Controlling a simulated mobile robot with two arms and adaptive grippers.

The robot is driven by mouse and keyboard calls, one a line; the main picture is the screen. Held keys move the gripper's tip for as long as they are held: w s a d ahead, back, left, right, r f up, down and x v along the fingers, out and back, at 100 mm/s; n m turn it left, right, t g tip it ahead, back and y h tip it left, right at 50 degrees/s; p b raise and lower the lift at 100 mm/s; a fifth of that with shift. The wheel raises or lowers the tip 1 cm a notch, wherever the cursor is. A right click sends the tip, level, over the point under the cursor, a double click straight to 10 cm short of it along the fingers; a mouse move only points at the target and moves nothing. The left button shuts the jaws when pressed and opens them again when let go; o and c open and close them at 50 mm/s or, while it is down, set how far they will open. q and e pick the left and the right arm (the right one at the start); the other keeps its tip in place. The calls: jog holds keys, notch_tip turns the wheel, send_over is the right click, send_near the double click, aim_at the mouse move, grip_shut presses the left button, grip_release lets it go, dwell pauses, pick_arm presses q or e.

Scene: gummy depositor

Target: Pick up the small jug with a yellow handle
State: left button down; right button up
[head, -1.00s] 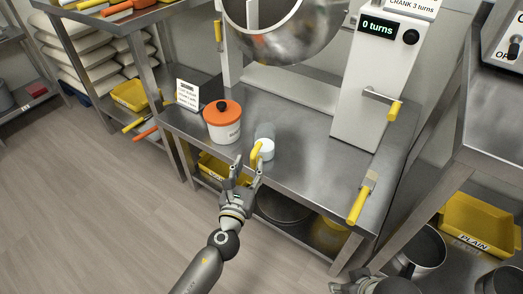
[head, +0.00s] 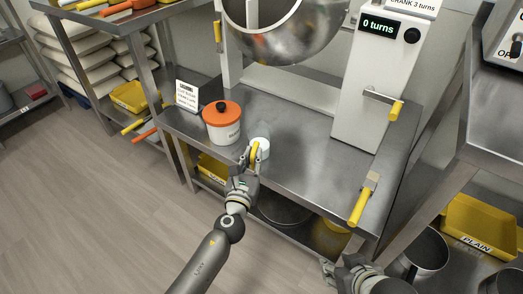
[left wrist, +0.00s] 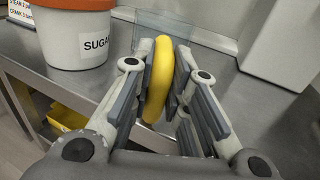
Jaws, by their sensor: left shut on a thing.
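My left gripper (head: 249,161) is at the handle. In the left wrist view the yellow handle (left wrist: 158,82) is upright between the fingers of my left gripper (left wrist: 160,85), which are shut on it. The jug body is hard to make out there; only a pale translucent shape shows behind the handle. My right gripper (head: 328,268) is low at the bottom of the head view, partly cut off, its fingers unclear.
A white sugar tub (head: 223,132) with an orange lid stands just left of the jug. A small sign (head: 187,96) is further left. The crank machine (head: 372,85) and a yellow-handled tool (head: 361,203) are to the right. The table between is clear.

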pick_arm(q)
jog(key=shift+r, duration=0.1)
pick_arm(e)
jog(key=shift+s, duration=0.1)
dwell(0.3)
pick_arm(q)
jog(key=shift+r, duration=0.1)
jog(key=shift+r+p, duration=0.8)
notch_tip(320, 180, up, 2)
jog(key=shift+r+p, duration=0.15)
jog(key=shift+p, duration=0.9)
pick_arm(e)
jog(key=s+d+r+g, duration=0.1)
jog(key=s+d+g, duration=0.15)
jog(key=s, duration=0.35)
pick_arm(q)
jog(key=s+a+r+p, duration=0.3)
jog(key=s+r+p, duration=0.4)
jog(key=s, duration=0.6)
jog(key=shift+s+r, duration=0.35)
jog(key=shift+r, duration=0.55)
pick_arm(e)
jog(key=s+f+g, duration=0.1)
jog(key=s+f, duration=0.1)
jog(key=f, duration=1)
jog(key=s+f+g, duration=0.1)
jog(key=s+f, duration=0.1)
jog(key=f, duration=1.1)
jog(key=shift+s+a+h, duration=0.2)
jog(key=shift+h, duration=0.2)
